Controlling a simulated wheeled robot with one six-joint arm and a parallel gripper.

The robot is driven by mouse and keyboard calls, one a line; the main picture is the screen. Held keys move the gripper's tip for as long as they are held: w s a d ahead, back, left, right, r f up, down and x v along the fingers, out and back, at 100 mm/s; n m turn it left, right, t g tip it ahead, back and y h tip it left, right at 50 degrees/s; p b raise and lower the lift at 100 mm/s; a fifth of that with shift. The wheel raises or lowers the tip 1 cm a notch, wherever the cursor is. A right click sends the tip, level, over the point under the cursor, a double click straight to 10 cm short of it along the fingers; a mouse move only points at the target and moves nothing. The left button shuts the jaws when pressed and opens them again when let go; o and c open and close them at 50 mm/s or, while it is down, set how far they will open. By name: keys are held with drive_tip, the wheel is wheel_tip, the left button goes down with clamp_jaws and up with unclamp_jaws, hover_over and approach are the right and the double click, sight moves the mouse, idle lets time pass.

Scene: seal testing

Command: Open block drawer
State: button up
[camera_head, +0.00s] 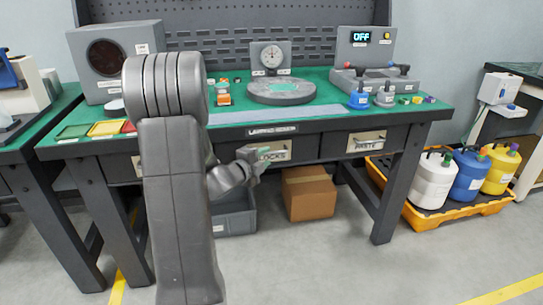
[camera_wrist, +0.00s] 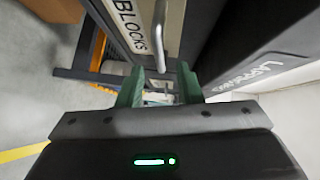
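The block drawer (camera_head: 300,149) is the middle drawer under the green-topped workbench and looks closed. Its pale label, partly covered by my gripper in the head view, reads BLOCKS in the wrist view (camera_wrist: 131,22). Its metal bar handle (camera_wrist: 160,38) runs down from the top of the wrist view, its lower end near the gap between my fingertips. My gripper (camera_head: 258,158) is at the drawer front. In the wrist view my gripper (camera_wrist: 160,85) has its two green fingers spread apart, nothing clearly held. I cannot tell whether they touch the handle.
Another labelled drawer (camera_head: 366,142) is to the right. A cardboard box (camera_head: 308,195) and a grey bin (camera_head: 236,212) stand on the floor under the bench. An orange tray (camera_head: 425,219) with coloured jugs is at the right. My arm hides part of the bench's left side.

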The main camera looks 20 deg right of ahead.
sight(273, 153)
drive_tip(key=x, duration=0.5)
drive_tip(key=shift+w+d+b, duration=0.15)
drive_tip(key=shift+d+b, duration=0.1)
drive_tip(key=shift+b, duration=0.1)
clamp_jaws()
